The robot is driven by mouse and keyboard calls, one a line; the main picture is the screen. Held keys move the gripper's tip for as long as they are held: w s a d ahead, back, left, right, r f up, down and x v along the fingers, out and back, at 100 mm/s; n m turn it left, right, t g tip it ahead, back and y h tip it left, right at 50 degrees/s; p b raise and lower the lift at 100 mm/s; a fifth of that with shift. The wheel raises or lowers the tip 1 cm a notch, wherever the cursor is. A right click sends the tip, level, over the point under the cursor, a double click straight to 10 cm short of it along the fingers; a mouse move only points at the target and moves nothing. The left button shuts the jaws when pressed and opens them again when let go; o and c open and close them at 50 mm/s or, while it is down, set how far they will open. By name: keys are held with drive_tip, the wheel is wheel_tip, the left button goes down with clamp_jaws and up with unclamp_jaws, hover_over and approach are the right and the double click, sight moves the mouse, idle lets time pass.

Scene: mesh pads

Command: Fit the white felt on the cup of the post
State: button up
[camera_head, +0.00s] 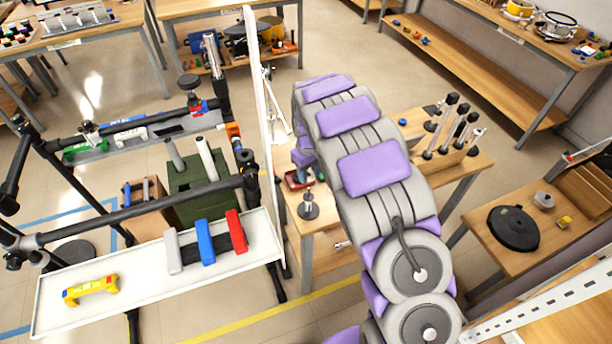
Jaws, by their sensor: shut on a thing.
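My arm arches from the lower right up to the top middle and bends down behind itself. My gripper (305,174) shows small and partly hidden at its end, over the small wooden table. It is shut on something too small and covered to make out. A dark metal post (309,203) with a round base stands on the table just below the gripper. It looks upright and apart from it. I cannot tell whether its top is a cup. I cannot make out the white felt.
A white shelf (70,300) at left holds a yellow piece (90,290) and grey, blue and red blocks. A tall white panel (258,90) stands left of the small table (322,246). Tools in a wooden block (446,150) stand right of my arm. A black round lid (512,228) lies farther right.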

sight(310, 179)
drive_tip(key=shift+d, duration=0.3)
drive_tip(key=shift+a, duration=0.1)
drive_tip(key=shift+a+f, duration=0.25)
drive_tip(key=shift+f, duration=0.05)
drive_tip(key=shift+a+f, duration=0.1)
drive_tip(key=shift+f, duration=0.3)
drive_tip(key=shift+d+f, duration=0.3)
drive_tip(key=shift+f, duration=0.6)
drive_tip(key=shift+a+f, duration=0.2)
drive_tip(key=shift+f, duration=1)
drive_tip(key=shift+d+f, duration=0.1)
drive_tip(key=shift+f, duration=1.5)
